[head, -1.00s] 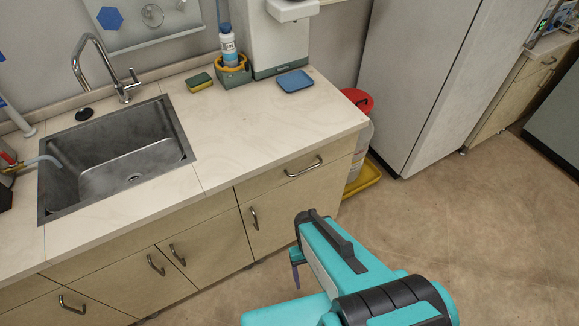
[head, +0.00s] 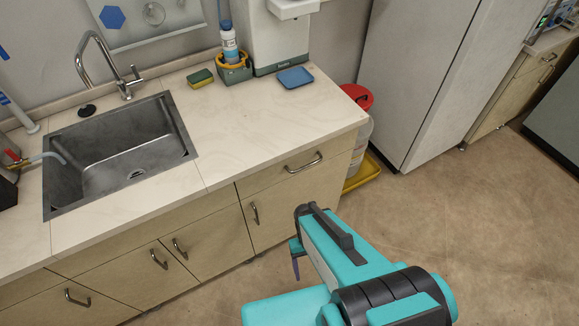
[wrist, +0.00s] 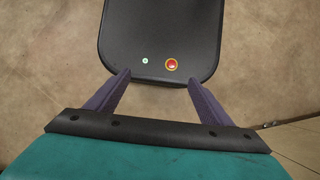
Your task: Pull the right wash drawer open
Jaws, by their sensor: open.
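The right wash drawer (head: 270,178) is the pale wood drawer front under the right end of the counter in the head view. Its curved metal handle (head: 303,163) is in plain view, and the drawer looks closed. My gripper (head: 296,268) is in front of the cabinet, below and apart from that handle, partly hidden by my teal arm. In the wrist view my gripper (wrist: 158,74) has its two purple fingers spread, with nothing between them.
A cabinet door with a handle (head: 255,213) is below the drawer. Open floor (head: 480,230) lies right.

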